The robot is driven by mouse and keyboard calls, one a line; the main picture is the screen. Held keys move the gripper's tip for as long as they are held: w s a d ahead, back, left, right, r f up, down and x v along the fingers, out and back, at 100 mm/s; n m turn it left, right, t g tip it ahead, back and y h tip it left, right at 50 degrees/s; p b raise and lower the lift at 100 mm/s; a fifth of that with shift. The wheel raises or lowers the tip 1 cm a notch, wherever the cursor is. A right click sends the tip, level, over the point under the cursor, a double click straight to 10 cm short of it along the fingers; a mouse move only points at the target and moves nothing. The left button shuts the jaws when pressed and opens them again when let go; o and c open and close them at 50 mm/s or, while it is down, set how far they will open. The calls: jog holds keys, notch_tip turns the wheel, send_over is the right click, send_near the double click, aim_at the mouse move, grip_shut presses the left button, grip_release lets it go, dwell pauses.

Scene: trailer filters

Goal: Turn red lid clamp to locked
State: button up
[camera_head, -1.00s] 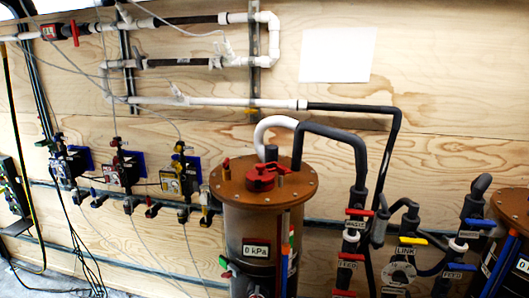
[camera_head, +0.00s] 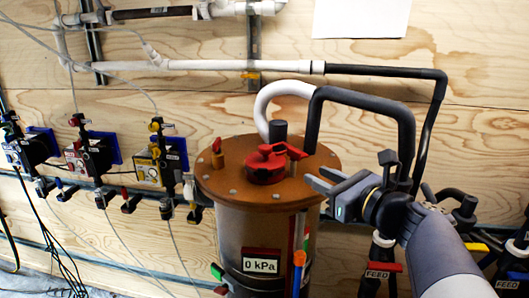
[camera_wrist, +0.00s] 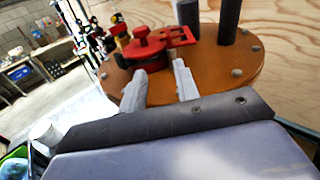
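The red lid clamp (camera_head: 264,166) sits on top of the round brown lid (camera_head: 228,181) of a cylindrical tank. It has a round red body and a flat red handle pointing right in the head view. My gripper (camera_head: 320,181) is at the lid's right edge, with its fingers pointing left toward the clamp. In the wrist view the red clamp (camera_wrist: 148,47) lies just beyond the two grey fingertips (camera_wrist: 160,80). The fingers are apart with nothing between them. I cannot tell whether they touch the lid.
A thick black hose (camera_head: 360,94) and a white hose (camera_head: 272,93) rise behind the lid. A small brass valve with a red handle (camera_head: 217,153) stands left of the clamp. Valves marked FEED stand at right.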

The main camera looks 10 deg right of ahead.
aim_at(300, 157)
jog(key=shift+m+t, duration=0.3)
jog(key=shift+m, duration=0.4)
jog(key=x, duration=0.3)
jog(key=d+p+x, duration=0.1)
jog(key=x, duration=0.7)
jog(key=shift+w+d+r, duration=0.1)
jog(key=shift+w+r, duration=0.3)
jog(key=shift+w, duration=0.1)
jog(key=shift+c, duration=0.5)
grip_shut()
